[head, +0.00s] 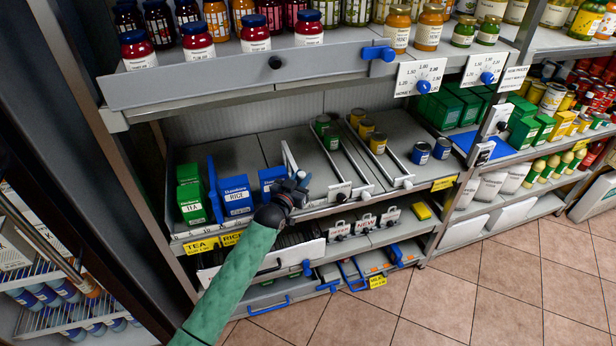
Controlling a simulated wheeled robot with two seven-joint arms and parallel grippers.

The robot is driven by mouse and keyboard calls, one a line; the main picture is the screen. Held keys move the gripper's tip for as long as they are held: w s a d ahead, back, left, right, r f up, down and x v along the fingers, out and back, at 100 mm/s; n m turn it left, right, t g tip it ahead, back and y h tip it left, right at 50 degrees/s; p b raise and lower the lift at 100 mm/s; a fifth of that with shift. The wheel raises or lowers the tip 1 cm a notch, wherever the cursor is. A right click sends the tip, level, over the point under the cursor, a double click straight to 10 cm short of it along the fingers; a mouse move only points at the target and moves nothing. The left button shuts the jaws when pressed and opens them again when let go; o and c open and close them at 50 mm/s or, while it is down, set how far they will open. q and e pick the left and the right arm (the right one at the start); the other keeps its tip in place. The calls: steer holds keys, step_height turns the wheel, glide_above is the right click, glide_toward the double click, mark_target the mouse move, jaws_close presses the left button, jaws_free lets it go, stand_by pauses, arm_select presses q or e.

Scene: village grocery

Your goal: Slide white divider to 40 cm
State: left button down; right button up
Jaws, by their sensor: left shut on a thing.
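The white divider (288,158) stands on the middle shelf, right of the blue rice boxes (236,194). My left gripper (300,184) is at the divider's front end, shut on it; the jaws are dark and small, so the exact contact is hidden. My green-sleeved left arm reaches up from the lower edge and covers part of the shelf front. A number scale (210,233) runs along the shelf's front edge. The 40 cm mark cannot be made out. My right gripper is not in view.
A blue divider (215,190) stands between green tea boxes (191,195) and the rice boxes. Right of the white divider, pale rails flank green cans (331,137) and yellow cans (377,143). The upper shelf with jars (255,35) overhangs the back.

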arm_select(q)
steer(key=shift+s+a, duration=0.2)
steer(key=shift+a, duration=0.45)
steer(key=shift+s+a, duration=0.2)
steer(key=shift+a, duration=0.4)
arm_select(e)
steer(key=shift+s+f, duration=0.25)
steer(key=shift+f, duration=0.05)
arm_select(q)
steer(key=c, duration=1.4)
jaws_free()
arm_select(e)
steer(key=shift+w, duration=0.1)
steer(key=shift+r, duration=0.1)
arm_select(q)
steer(key=b+v, duration=0.2)
steer(key=v, duration=0.5)
steer(key=shift+s+a+b, duration=0.2)
steer(key=shift+s+b, duration=0.15)
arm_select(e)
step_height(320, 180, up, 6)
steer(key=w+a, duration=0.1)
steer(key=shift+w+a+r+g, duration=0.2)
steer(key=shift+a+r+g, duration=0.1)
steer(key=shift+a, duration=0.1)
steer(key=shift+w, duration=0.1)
